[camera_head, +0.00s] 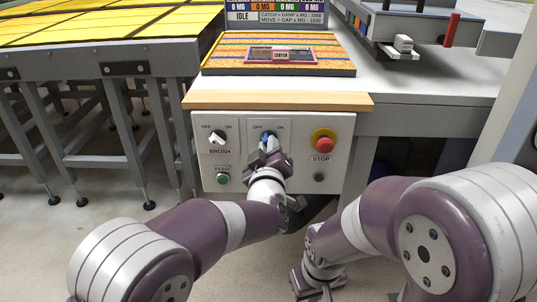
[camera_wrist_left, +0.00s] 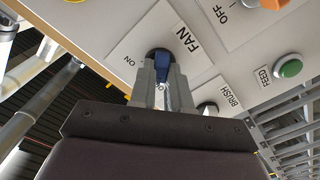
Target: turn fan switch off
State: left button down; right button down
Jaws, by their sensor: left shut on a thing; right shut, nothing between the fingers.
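The fan switch (camera_head: 267,135) is a blue knob on a plate marked OFF and ON, in the top middle of the white control panel (camera_head: 300,185). The left wrist view shows the blue knob (camera_wrist_left: 162,64) up close beside the word FAN. My left gripper (camera_head: 268,148) is shut on this knob, one finger on each side. The fingers cover much of the knob, so I cannot tell which mark it points to. My right gripper (camera_head: 320,290) is shut and empty, low in front of the panel.
The brush switch (camera_head: 217,137) is left of the fan switch, with the green feed button (camera_head: 223,179) below. The red stop button (camera_head: 324,143) is to the right. A wooden ledge (camera_head: 280,101) juts above the panel. A yellow-topped table (camera_head: 110,45) stands left.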

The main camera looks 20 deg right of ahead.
pick_arm(q)
jog(key=shift+f+n+b, duration=0.1)
jog(key=shift+n+b, duration=0.25)
jog(key=shift+n, duration=0.35)
jog(key=c, duration=1.1)
grip_release()
